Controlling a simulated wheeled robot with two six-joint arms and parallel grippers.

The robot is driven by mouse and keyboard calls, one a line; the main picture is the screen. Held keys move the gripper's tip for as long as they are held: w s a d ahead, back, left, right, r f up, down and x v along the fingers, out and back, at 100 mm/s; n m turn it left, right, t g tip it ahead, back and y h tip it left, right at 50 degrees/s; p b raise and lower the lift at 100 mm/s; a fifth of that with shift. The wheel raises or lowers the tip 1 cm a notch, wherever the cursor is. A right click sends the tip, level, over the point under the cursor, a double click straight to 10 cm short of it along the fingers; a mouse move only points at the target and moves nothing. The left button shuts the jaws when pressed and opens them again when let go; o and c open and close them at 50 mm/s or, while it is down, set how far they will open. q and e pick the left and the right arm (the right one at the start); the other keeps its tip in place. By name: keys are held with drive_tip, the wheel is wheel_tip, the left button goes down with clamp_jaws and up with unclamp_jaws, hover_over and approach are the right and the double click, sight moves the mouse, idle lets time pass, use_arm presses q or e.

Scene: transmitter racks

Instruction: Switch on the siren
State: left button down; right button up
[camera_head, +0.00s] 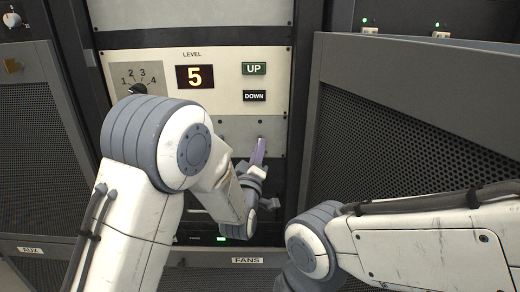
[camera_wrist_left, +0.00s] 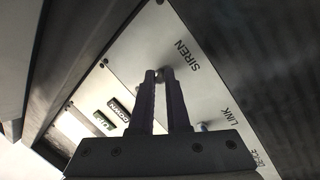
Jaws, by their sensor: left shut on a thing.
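My left gripper (camera_head: 260,143) reaches up to the lower grey panel below the level panel. In the left wrist view its two dark fingers (camera_wrist_left: 163,76) are shut on a small rounded siren switch (camera_wrist_left: 158,77), which shows between the tips. The printed word SIREN (camera_wrist_left: 186,55) is just beside it. The switch is mostly covered by the fingers, so I cannot tell its position. In the head view the fingers hide it. My right gripper is out of view; only part of the right arm shows.
A second small switch (camera_wrist_left: 202,127) stands by the LINK label (camera_wrist_left: 231,117). The level panel shows a 5 display (camera_head: 195,77), an UP button (camera_head: 254,69), a DOWN button (camera_head: 255,96) and a numbered dial (camera_head: 138,89). A dark perforated door (camera_head: 405,140) stands to the right.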

sight(259, 139)
use_arm(q)
wheel_tip(259, 139, up, 3)
drive_tip(key=g+p, duration=0.3)
drive_tip(key=p, duration=0.2)
drive_tip(key=n+g+y+p, duration=0.1)
drive_tip(key=g+p, duration=0.3)
drive_tip(key=p, duration=0.1)
drive_tip(key=shift+r+y+p, duration=0.2)
drive_tip(key=shift+y+p, duration=0.1)
drive_tip(key=shift+p, duration=0.05)
drive_tip(key=shift+w+n+g+p, duration=0.1)
drive_tip(key=shift+n+g+p, duration=0.2)
drive_tip(key=shift+g+p, duration=0.7)
drive_tip(key=shift+f, duration=0.1)
drive_tip(key=c, duration=0.9)
unclamp_jaws()
